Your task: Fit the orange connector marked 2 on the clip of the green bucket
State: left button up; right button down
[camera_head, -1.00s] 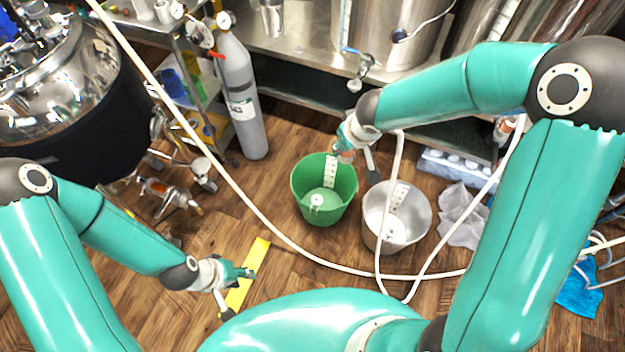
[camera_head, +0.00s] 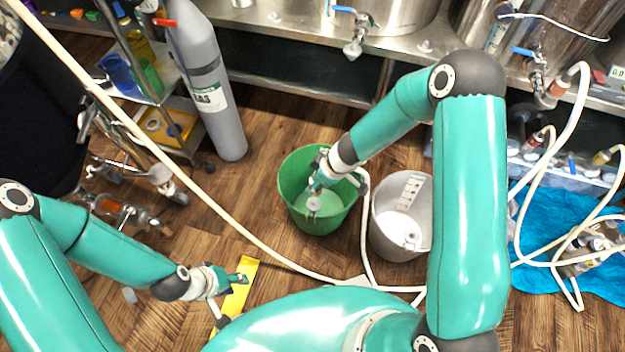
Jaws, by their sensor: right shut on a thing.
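The green bucket (camera_head: 290,198) stands on the wooden floor in the middle, with a pale disc inside. My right gripper (camera_head: 316,186) is over its opening, shut on the end of a white hose (camera_head: 366,232). The hose runs from the gripper over the bucket's right rim and down to the floor. The connector at the hose end is hidden by the fingers, so its colour and mark cannot be read. The bucket's clip cannot be made out behind my gripper. My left gripper (camera_head: 236,297) is open and empty, low over a yellow strip (camera_head: 243,268).
A grey metal bucket (camera_head: 381,222) stands close to the right of the green one. A long pale hose (camera_head: 190,183) crosses the floor. A gas cylinder (camera_head: 222,115) stands back left. Other hoses lie over a blue cloth (camera_head: 535,225) at right.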

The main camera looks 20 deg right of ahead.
aim_at(314, 201)
jog(key=shift+w+a+f+b, duration=0.1)
jog(key=shift+a+f+b, duration=0.15)
jog(key=shift+f+b, duration=0.35)
notch_tip(314, 201, down, 4)
jog(key=b, duration=0.3)
jog(key=shift+a+b, duration=0.1)
jog(key=shift+b, duration=0.2)
jog(key=shift+f+b, duration=0.8)
jog(key=shift+b, duration=0.1)
jog(key=shift+f+b, duration=1.3)
jog(key=shift+b, duration=0.05)
jog(key=c, duration=0.6)
grip_release()
jog(key=shift+c, duration=0.2)
jog(key=shift+r, duration=0.1)
